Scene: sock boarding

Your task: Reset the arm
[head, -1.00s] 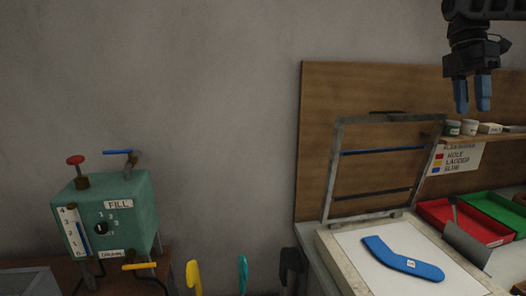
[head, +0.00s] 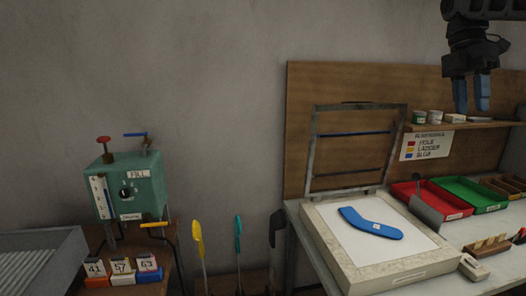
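My gripper (head: 470,95) hangs at the top right of the head view, pointing down with two blue fingers. The fingers are a little apart, with nothing visible between them. It is in the air in front of the wooden back board and above the bench, apart from everything. A blue sock-shaped piece (head: 371,223) with a small white label lies on the white surface of the framed board (head: 322,235). The hinged metal frame (head: 313,150) behind it stands raised.
A green machine (head: 150,190) with knobs and a gauge stands at left. Numbered blocks (head: 122,279) sit in front of it. Red (head: 452,205) and green (head: 485,203) trays, a shelf (head: 470,125) with small pots, and a colour sign (head: 426,145) are at right. Yellow (head: 197,235) and teal (head: 238,240) tools stand between.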

